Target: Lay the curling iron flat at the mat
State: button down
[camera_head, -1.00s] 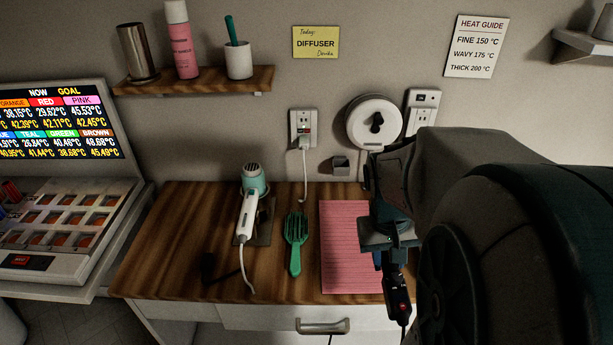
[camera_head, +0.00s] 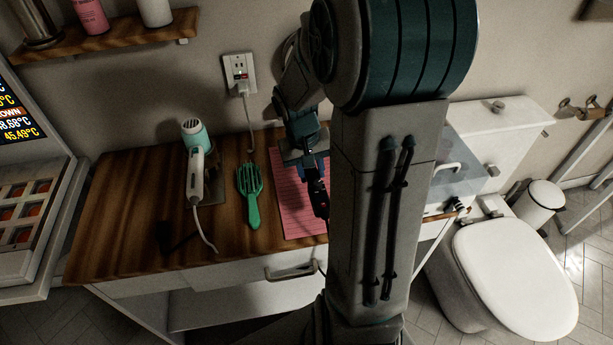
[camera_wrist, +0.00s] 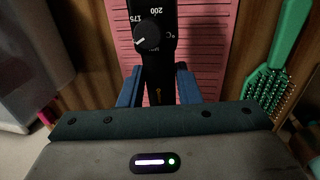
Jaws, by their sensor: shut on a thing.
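The curling iron (camera_head: 319,198) is black, and part of it shows below my gripper in the head view. In the wrist view the iron (camera_wrist: 155,60), with a dial marked in temperatures, lies between the two blue fingers. My gripper (camera_head: 307,167) is shut on it, over the pink ribbed mat (camera_head: 290,208). The mat also fills the upper middle of the wrist view (camera_wrist: 206,45), behind the iron. I cannot tell whether the iron touches the mat. My arm hides the right part of the mat in the head view.
A green brush (camera_head: 250,193) lies just left of the mat. Further left is a white and teal hair dryer (camera_head: 196,165) with a cord. The wooden counter (camera_head: 130,215) is bare at its left. A toilet (camera_head: 510,275) stands at the right.

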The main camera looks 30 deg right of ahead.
jog(key=shift+w+f, duration=0.3)
jog(key=shift+w, duration=0.2)
jog(key=shift+f, duration=2.1)
jog(key=c, duration=1.1)
grip_release()
jog(key=shift+b, duration=0.3)
jog(key=shift+o, duration=0.2)
